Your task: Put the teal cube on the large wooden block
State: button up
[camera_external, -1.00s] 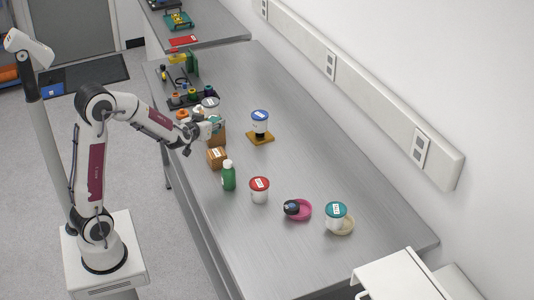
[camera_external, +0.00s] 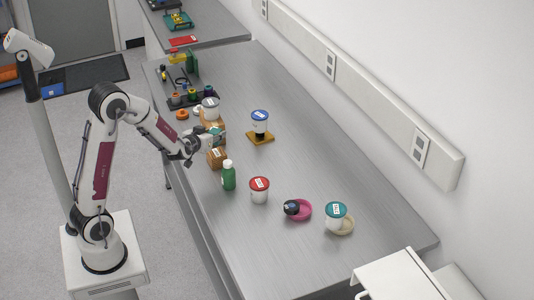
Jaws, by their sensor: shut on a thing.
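My gripper (camera_external: 212,138) is near the left edge of the long metal table and is shut on the teal cube (camera_external: 220,133), of which only a small part shows. A large wooden block (camera_external: 213,122) stands just behind the gripper and is partly hidden by it. I cannot tell whether the cube touches the block. A smaller wooden block (camera_external: 217,158) with a white label stands just in front of the gripper.
A grey-lidded cup (camera_external: 210,108) is at or behind the large block. A green bottle (camera_external: 229,176) and red-lidded cup (camera_external: 259,190) stand nearer. A blue-lidded cup (camera_external: 260,121) is to the right. The table's right middle is clear.

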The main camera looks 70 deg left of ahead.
aim_at(216, 144)
jog(key=shift+f, duration=0.55)
jog(key=shift+f, duration=1.85)
jog(key=shift+f, duration=0.15)
jog(key=o, duration=1.3)
jog(key=v, duration=0.7)
jog(key=shift+s+d, duration=0.2)
